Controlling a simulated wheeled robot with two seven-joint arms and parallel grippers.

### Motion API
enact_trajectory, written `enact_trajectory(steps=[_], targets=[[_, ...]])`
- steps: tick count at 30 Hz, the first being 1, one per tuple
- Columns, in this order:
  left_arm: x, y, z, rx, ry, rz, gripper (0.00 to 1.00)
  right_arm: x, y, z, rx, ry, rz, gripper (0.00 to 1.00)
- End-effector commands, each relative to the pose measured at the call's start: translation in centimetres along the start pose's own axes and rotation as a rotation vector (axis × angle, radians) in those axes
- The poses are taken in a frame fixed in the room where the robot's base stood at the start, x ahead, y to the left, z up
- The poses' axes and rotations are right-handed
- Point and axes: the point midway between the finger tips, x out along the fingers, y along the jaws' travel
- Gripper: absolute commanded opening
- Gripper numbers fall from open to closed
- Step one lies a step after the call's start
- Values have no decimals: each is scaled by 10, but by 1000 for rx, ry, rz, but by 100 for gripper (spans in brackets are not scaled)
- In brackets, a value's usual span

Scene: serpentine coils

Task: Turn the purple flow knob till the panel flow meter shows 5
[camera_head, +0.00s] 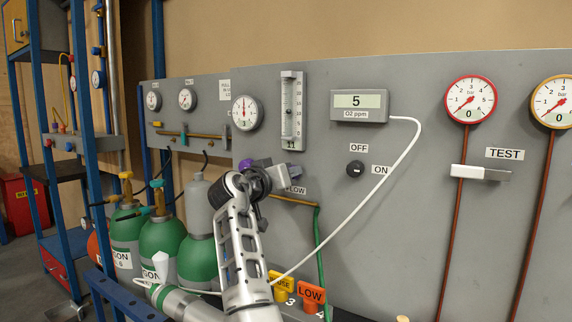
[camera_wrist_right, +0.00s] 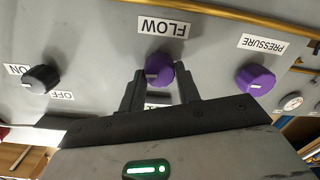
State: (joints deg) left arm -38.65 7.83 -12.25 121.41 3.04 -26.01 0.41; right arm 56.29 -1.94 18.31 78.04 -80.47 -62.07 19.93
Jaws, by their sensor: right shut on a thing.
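The purple flow knob (camera_wrist_right: 157,66) sits under the upside-down FLOW label (camera_wrist_right: 163,28) in the right wrist view. My right gripper (camera_wrist_right: 160,80) is shut on it, one dark finger on each side. In the head view my right gripper (camera_head: 284,176) is at the grey panel beside the partly covered FLOW label (camera_head: 296,190), and it hides the flow knob. The panel flow meter (camera_head: 291,108) is an upright tube with a scale above the gripper; its reading is too small to tell. My left gripper is not in view.
A purple PRESSURE knob (camera_wrist_right: 257,79) and a black OFF/ON knob (camera_wrist_right: 41,79) flank the flow knob. An O2 ppm display (camera_head: 359,104) reads 5. A white cable (camera_head: 358,195) hangs across the panel. Green cylinders (camera_head: 163,236) stand at the left.

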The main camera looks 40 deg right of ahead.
Motion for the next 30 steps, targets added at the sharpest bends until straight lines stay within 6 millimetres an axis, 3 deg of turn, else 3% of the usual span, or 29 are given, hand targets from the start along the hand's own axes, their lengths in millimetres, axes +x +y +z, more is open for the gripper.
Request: enact_trajectory(steps=[18,30], targets=[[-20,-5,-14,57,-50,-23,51,0,-2,-3,-556,-20,15,10],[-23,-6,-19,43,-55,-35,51,0,-3,-1,-744,-27,21,10]])
